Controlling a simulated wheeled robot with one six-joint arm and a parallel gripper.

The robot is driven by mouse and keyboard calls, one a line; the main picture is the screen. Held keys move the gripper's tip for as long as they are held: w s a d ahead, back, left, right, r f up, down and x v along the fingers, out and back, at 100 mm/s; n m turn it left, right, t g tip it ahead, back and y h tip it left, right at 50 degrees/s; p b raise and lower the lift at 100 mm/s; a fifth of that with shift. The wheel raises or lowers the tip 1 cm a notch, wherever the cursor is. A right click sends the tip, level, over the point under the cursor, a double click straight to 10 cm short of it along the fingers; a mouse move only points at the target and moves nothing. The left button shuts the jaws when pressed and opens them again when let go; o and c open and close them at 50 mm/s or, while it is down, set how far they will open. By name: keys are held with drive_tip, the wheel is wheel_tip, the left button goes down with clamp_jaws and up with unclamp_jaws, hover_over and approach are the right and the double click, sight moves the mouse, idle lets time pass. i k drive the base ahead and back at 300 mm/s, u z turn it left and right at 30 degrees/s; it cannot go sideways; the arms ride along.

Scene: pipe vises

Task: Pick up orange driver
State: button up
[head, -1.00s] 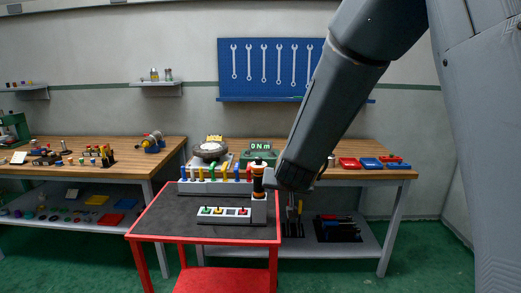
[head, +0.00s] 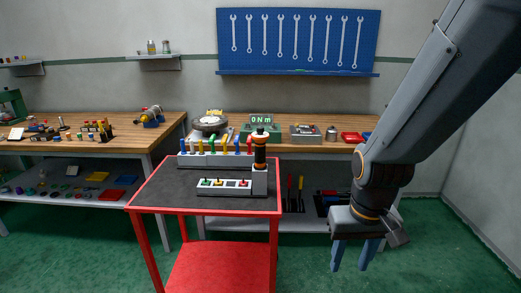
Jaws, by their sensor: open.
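The orange driver (head: 260,149), dark with orange bands, stands upright in a grey holder (head: 260,181) at the right end of the red cart (head: 230,213). Its lower end is hidden in or behind the holder. My gripper (head: 350,264) hangs to the right of the cart, fingers pointing down, open and empty. It is clearly apart from the driver and lower in the picture.
A grey block with coloured buttons (head: 224,187) and a rack of coloured handles (head: 214,160) share the cart top. Behind stands a wooden bench (head: 340,146) with a green torque display (head: 261,122). Green floor (head: 400,265) is open at the right.

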sight(259, 164)
drive_tip(key=k, duration=0.5)
drive_tip(key=z, duration=1.4)
drive_tip(key=i, duration=1.2)
drive_tip(key=u, duration=2)
drive_tip(key=i, duration=0.5)
